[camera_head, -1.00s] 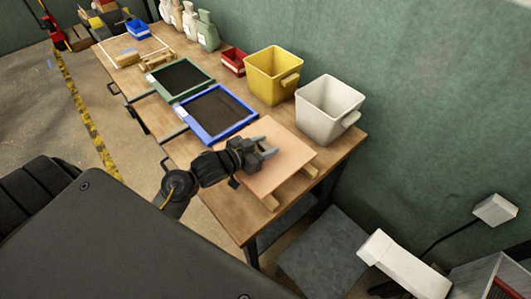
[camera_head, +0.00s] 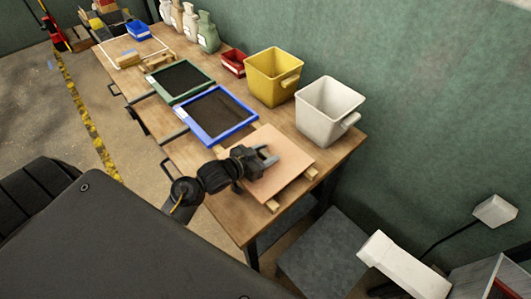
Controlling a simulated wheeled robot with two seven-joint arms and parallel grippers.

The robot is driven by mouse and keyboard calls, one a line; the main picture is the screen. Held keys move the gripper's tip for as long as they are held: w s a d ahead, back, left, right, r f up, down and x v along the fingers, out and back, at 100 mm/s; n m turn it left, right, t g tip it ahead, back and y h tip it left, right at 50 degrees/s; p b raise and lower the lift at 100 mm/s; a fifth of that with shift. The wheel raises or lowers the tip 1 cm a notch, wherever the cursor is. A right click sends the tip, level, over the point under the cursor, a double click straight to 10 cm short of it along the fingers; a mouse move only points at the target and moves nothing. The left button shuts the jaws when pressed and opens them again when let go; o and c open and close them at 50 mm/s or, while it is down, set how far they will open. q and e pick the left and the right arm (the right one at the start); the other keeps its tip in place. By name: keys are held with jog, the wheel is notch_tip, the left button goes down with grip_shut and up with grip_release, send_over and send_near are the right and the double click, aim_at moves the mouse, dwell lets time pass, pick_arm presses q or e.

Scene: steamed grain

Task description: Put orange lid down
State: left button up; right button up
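The orange lid (camera_head: 287,172), a flat pale-orange square board, lies at the near right end of the wooden table. It appears to rest on light wooden battens (camera_head: 272,206), whose ends stick out from under it. My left gripper (camera_head: 271,155) is over the middle of the lid, its two dark fingers apart with a gap between them. It looks open. The wrist covers part of the lid's left side, and I cannot tell whether the fingertips touch the lid. My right gripper is not in view.
A blue-framed tray of dark material (camera_head: 249,122) lies just beyond the lid, with a green-framed one (camera_head: 211,80) behind it. A white bin (camera_head: 326,112) and a yellow bin (camera_head: 272,78) stand along the wall side. A bare table strip (camera_head: 222,207) runs left of the lid.

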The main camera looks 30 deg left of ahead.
pick_arm(q)
jog(key=o, duration=0.4)
jog(key=shift+r, duration=0.1)
jog(key=v, duration=1.2)
jog(key=shift+r+b, duration=0.1)
jog(key=shift+b, duration=0.3)
